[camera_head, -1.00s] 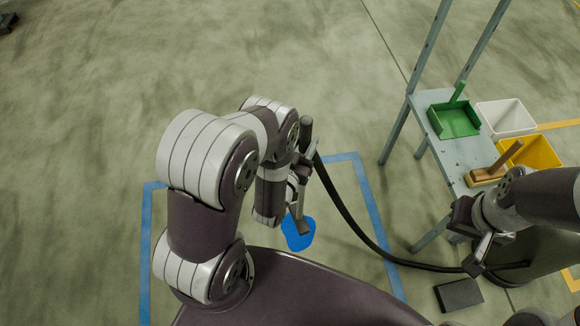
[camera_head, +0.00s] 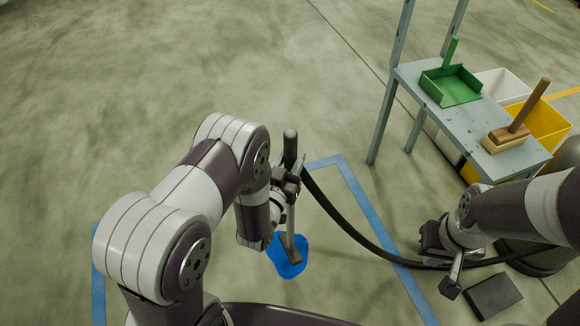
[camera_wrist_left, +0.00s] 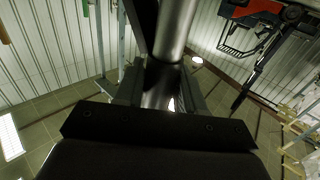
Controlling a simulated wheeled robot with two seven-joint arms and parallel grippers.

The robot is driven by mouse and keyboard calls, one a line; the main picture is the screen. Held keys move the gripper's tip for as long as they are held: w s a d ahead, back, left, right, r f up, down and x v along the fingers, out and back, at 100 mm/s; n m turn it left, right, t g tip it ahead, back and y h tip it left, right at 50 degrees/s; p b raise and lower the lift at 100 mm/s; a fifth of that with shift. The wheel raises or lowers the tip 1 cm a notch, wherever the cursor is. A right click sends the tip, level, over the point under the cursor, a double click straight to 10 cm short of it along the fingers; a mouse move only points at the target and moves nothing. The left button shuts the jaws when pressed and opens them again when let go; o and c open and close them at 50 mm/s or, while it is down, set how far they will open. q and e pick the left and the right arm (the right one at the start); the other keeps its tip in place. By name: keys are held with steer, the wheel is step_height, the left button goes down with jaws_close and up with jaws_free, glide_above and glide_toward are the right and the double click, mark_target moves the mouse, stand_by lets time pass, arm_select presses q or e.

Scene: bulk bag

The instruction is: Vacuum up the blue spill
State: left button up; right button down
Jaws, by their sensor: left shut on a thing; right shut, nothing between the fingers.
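The blue spill (camera_head: 279,264) lies on the floor inside a blue taped outline. My left gripper (camera_head: 291,186) is shut on the vacuum wand (camera_head: 290,222), which stands nearly upright. The wand's flat nozzle (camera_head: 290,250) is over the spill and covers part of it; I cannot tell whether it touches the floor. The left wrist view shows the metal tube (camera_wrist_left: 172,35) between my fingers. The black hose (camera_head: 350,232) runs from the wand to the right, towards a dark rounded body (camera_head: 530,256). My right gripper (camera_head: 452,278) is shut and empty, near the hose.
A grey bench (camera_head: 440,112) at the right holds a green dustpan (camera_head: 452,84) and a wooden brush (camera_head: 507,137). White and yellow bins (camera_head: 548,122) stand behind it. A dark block (camera_head: 494,295) lies on the floor at lower right. The floor at left is clear.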

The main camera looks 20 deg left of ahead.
arm_select(q)
steer(key=shift+f+b, duration=3.4)
steer(key=shift+f, duration=0.4)
steer(key=w+a, duration=0.3)
steer(key=w, duration=0.2)
steer(key=shift+a+r+b, duration=0.2)
steer(key=shift+b, duration=0.2)
step_height(320, 180, up, 9)
steer(key=p, duration=0.8)
